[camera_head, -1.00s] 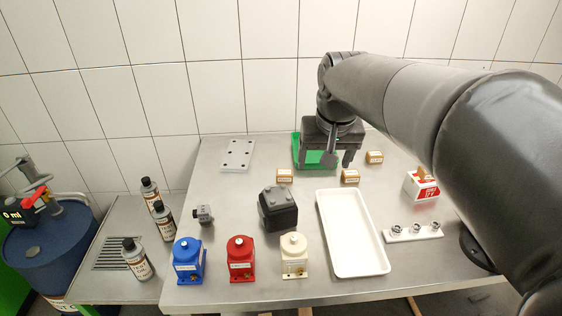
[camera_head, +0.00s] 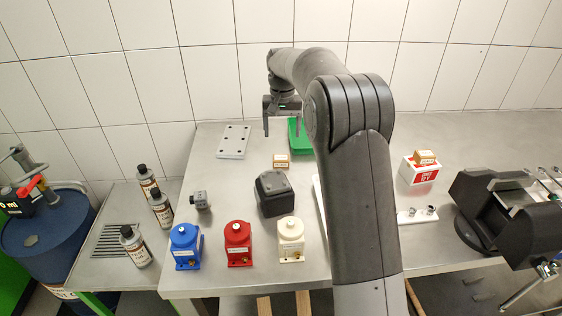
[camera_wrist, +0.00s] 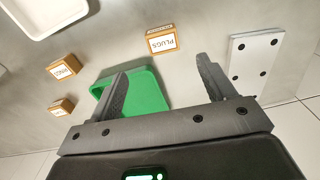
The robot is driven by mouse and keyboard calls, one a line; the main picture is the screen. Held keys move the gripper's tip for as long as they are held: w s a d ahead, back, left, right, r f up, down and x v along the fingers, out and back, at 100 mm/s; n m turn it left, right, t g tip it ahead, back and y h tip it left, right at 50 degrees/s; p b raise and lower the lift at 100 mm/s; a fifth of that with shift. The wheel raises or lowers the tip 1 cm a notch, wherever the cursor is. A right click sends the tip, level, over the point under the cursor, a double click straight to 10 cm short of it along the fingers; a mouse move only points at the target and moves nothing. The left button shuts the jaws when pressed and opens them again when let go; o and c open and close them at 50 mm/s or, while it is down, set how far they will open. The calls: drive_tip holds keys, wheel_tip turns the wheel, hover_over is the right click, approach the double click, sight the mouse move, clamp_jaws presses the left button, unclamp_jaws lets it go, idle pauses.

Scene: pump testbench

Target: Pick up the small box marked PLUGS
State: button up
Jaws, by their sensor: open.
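The small box marked PLUGS (camera_wrist: 162,40) is orange-brown with a white label, which reads upside down in the wrist view. It stands on the steel table beyond my fingertips, roughly between them and apart from both. In the head view a small brown box (camera_head: 281,161) in front of the green tray appears to be the same one; its label is too small to read there. My gripper (camera_wrist: 163,72) is open and empty. In the head view my gripper (camera_head: 282,131) hangs above the table's back part, behind that box.
The green tray (camera_wrist: 150,92) lies partly behind a finger. Two other small boxes (camera_wrist: 64,67) (camera_wrist: 61,107) stand left of it in the wrist view. A white perforated plate (camera_head: 234,141) lies left of my gripper. A black block (camera_head: 275,193) stands in front of the box.

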sight(281, 157)
drive_tip(key=f, duration=1.1)
drive_tip(key=shift+w+a, duration=0.15)
drive_tip(key=shift+w, duration=0.15)
drive_tip(key=c, duration=1)
